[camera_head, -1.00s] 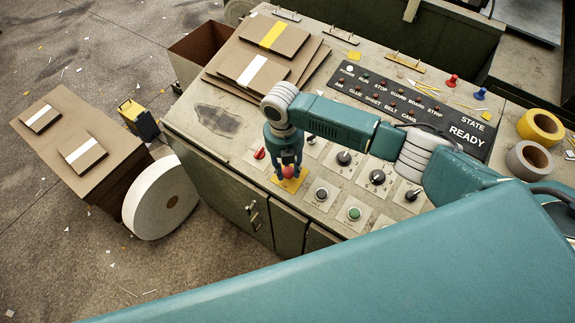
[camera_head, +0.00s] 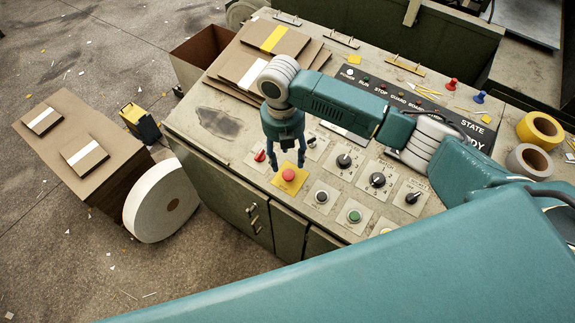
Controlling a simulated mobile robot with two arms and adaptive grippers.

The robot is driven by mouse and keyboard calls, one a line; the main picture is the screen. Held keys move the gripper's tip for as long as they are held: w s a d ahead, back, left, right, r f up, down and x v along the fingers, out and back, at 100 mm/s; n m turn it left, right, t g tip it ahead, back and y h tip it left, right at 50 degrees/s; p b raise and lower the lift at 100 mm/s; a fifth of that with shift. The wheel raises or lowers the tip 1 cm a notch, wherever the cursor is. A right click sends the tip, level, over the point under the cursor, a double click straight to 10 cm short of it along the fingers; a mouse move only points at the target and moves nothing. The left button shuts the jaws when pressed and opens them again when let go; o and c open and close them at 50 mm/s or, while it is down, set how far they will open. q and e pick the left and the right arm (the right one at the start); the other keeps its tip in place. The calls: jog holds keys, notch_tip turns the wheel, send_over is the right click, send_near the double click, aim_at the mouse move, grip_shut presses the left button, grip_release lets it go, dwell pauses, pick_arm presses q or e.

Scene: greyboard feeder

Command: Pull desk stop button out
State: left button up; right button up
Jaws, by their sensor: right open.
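The desk stop button (camera_head: 288,175) is a red mushroom head on a yellow square plate (camera_head: 290,187) near the desk's front left edge. My right gripper (camera_head: 288,165) points down just above and behind it, with its two blue fingers apart and nothing between them. The red head is in full view, clear of the fingers. Whether the button is pulled out or pressed in is too small to tell. My left gripper does not show.
A red switch (camera_head: 260,155), black knobs (camera_head: 344,161) and a green button (camera_head: 354,215) surround the stop button. Stacked boards (camera_head: 228,68) lie at the back left of the desk. My arm partly covers the status panel (camera_head: 470,127).

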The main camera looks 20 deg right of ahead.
notch_tip(320, 180, up, 5)
jog(key=shift+w+a, duration=0.1)
jog(key=shift+f, duration=0.1)
dwell(0.6)
